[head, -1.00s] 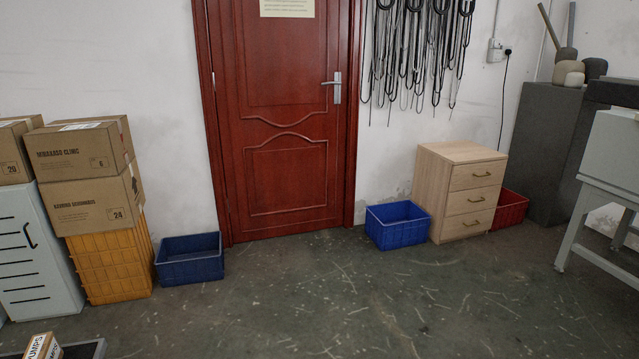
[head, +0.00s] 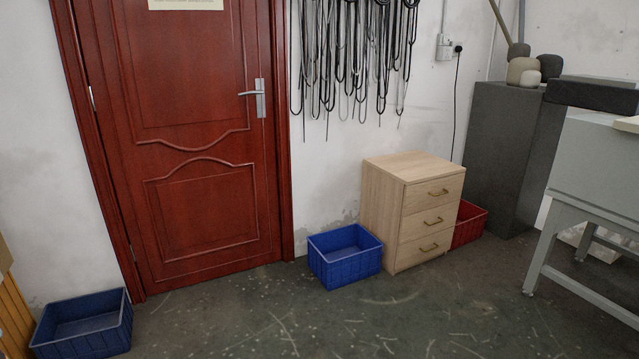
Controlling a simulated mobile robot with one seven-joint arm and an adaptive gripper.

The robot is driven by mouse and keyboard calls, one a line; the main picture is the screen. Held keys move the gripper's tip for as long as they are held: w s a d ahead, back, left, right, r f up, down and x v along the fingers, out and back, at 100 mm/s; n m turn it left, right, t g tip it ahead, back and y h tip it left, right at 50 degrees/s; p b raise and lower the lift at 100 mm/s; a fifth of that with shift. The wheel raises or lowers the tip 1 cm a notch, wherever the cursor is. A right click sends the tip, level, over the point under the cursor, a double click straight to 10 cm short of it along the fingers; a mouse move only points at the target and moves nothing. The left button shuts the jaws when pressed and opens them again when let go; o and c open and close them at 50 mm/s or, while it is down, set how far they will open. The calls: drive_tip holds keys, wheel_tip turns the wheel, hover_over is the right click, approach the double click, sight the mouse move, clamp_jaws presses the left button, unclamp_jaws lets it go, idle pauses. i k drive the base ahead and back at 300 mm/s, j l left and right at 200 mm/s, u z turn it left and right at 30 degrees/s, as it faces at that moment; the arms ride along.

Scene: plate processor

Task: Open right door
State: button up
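A red-brown panelled door (head: 200,140) stands shut in its frame in the back wall, left of the middle of the head view. Its silver lever handle (head: 258,97) sits on the door's right side, with the lever pointing left. A paper sign is fixed near the top of the door. No other door is in view. My gripper is not in view.
A blue crate (head: 345,256) and a wooden drawer cabinet (head: 412,210) stand right of the door. Another blue crate (head: 84,324) stands left of it. A grey table (head: 592,170) is at the right. The floor (head: 300,320) before the door is clear.

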sight(192, 161)
drive_tip(key=i, duration=1.45)
drive_tip(key=i+u, duration=0.25)
drive_tip(key=i, duration=0.2)
drive_tip(key=i+l+u, duration=0.25)
drive_tip(key=i, duration=0.2)
drive_tip(key=i+l+u, duration=0.25)
drive_tip(key=i, duration=0.2)
drive_tip(key=i+l+u, duration=0.25)
drive_tip(key=i+l, duration=0.05)
drive_tip(key=i, duration=0.1)
